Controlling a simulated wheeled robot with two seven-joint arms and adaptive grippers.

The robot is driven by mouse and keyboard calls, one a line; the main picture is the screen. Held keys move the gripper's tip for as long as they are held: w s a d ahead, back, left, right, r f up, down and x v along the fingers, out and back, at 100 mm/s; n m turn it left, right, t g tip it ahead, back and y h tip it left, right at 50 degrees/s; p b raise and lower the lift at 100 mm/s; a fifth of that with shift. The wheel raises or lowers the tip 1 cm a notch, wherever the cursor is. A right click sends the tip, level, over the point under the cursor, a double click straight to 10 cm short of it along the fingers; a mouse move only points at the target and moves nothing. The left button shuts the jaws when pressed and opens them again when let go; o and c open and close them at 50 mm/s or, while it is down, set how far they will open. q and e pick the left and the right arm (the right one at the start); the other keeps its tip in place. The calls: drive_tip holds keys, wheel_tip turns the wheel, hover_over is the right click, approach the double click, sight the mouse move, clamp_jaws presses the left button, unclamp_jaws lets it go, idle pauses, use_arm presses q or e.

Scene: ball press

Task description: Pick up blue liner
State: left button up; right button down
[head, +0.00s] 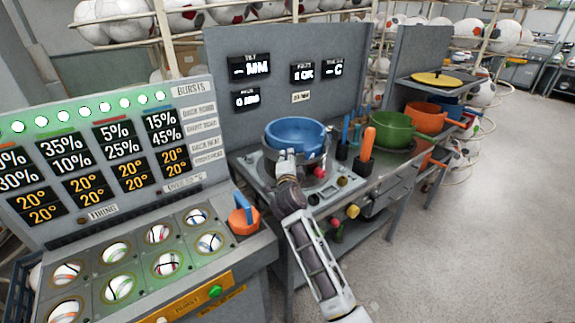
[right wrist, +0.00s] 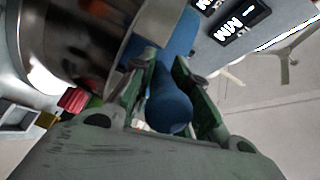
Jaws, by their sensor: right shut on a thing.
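The blue liner (head: 296,131) is a round blue bowl. It sits in or on a metal ring at the top of the grey press station (head: 268,176). My right gripper (head: 287,158) is at the near side of the liner. In the right wrist view its fingers (right wrist: 168,78) are closed on both sides of a blue rounded handle (right wrist: 168,110) of the liner. A shiny metal cylinder (right wrist: 75,40) fills the upper left there. The head view does not show whether the liner is clear of the ring. My left gripper is not in view.
A green bowl (head: 392,133) and an orange bowl (head: 426,118) stand right of the press. Upright tools with orange (head: 367,142) and blue handles are between. A slanted control panel (head: 100,150) with ball sockets is at left. The floor at right is clear.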

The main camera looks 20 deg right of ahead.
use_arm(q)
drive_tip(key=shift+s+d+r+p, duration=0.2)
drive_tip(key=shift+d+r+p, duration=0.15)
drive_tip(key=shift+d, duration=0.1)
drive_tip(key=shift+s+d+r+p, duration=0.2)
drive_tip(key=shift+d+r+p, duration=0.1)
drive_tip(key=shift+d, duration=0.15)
use_arm(e)
wheel_tip(320, 180, up, 14)
drive_tip(key=shift+r, duration=0.2)
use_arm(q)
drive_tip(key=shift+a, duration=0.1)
